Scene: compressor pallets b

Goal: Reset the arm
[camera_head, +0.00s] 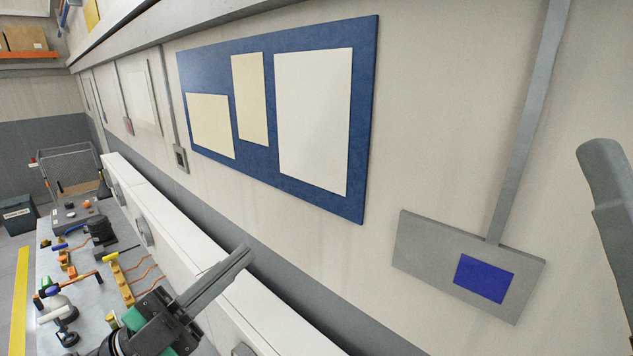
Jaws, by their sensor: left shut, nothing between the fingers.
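My left gripper (244,253) shows at the lower middle, with its dark body and green parts near the bottom edge. Its two long grey fingers lie together and point up and to the right. They are shut with nothing between them. The fingers are in front of the white ledge along the wall and appear clear of the workbench. My right gripper does not show clearly; only a grey rounded part (606,180) stands at the right edge, and I cannot tell what it is.
A workbench (90,318) at the lower left holds several tools, cables and dark parts. A wire-frame rack (68,165) stands at its far end. A blue board (363,130) with pale sheets and a grey panel (420,240) hang on the wall. Yellow floor marking (20,290) runs at left.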

